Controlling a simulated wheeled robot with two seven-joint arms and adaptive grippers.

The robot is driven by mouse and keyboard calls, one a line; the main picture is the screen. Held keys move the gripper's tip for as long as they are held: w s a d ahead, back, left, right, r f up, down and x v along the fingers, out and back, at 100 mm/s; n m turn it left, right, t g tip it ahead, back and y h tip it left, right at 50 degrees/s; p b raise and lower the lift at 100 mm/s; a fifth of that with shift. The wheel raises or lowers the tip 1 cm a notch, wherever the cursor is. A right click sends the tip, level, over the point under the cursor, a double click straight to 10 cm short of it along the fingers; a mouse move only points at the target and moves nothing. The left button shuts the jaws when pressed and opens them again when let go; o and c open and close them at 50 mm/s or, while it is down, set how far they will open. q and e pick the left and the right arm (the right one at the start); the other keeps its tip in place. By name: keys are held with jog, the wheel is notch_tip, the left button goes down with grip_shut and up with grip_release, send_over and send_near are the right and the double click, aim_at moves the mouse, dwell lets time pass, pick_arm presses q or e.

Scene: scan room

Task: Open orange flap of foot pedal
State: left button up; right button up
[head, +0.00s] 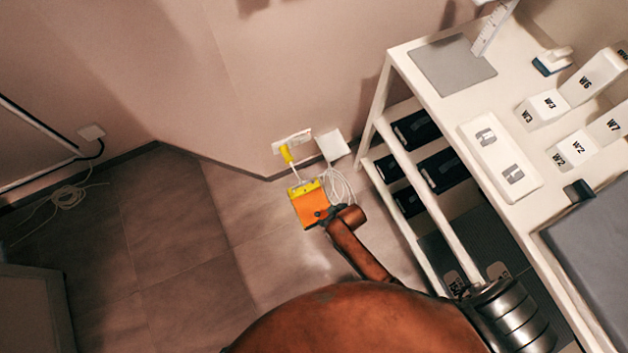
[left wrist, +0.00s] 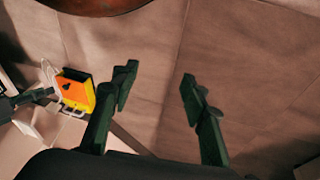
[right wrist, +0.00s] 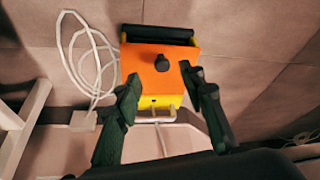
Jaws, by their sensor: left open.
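The foot pedal stands on the floor near the wall, with an orange flap (head: 309,208) and a yellow body (head: 304,187). In the right wrist view the orange flap (right wrist: 178,73) carries a dark knob (right wrist: 162,63), and a black part (right wrist: 157,34) shows at its far edge. My right gripper (head: 325,216) is at the flap; its fingers (right wrist: 162,78) are apart, one on each side of the knob, with visible gaps. I cannot tell how far the flap is raised. My left gripper (left wrist: 158,75) is open and empty over the floor, with the pedal (left wrist: 76,90) off to its left.
A white cable (head: 341,187) lies coiled beside the pedal. A white shelf table (head: 412,100) with weights and black boxes stands close on the right. A wall outlet with a yellow plug (head: 287,155) is behind.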

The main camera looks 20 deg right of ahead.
aim_at(318, 215)
jog(key=b+x, duration=0.1)
jog(key=x, duration=0.1)
jog(key=b+x, duration=0.4)
jog(key=x, duration=0.1)
jog(key=shift+w+a+r, duration=0.25)
jog(key=shift+w, duration=0.15)
jog(key=shift+w+a+f+b, duration=0.1)
jog(key=shift+w+f+b, duration=0.25)
jog(key=shift+f, duration=0.1)
pick_arm(q)
jog(key=w+d+f+t, duration=0.2)
jog(key=w+f+t, duration=0.2)
jog(key=f, duration=0.3)
jog(key=shift+w+h, duration=0.3)
jog(key=shift+w, duration=0.05)
jog(key=shift+d+f, duration=0.1)
pick_arm(e)
jog(key=shift+s, duration=0.1)
grip_shut()
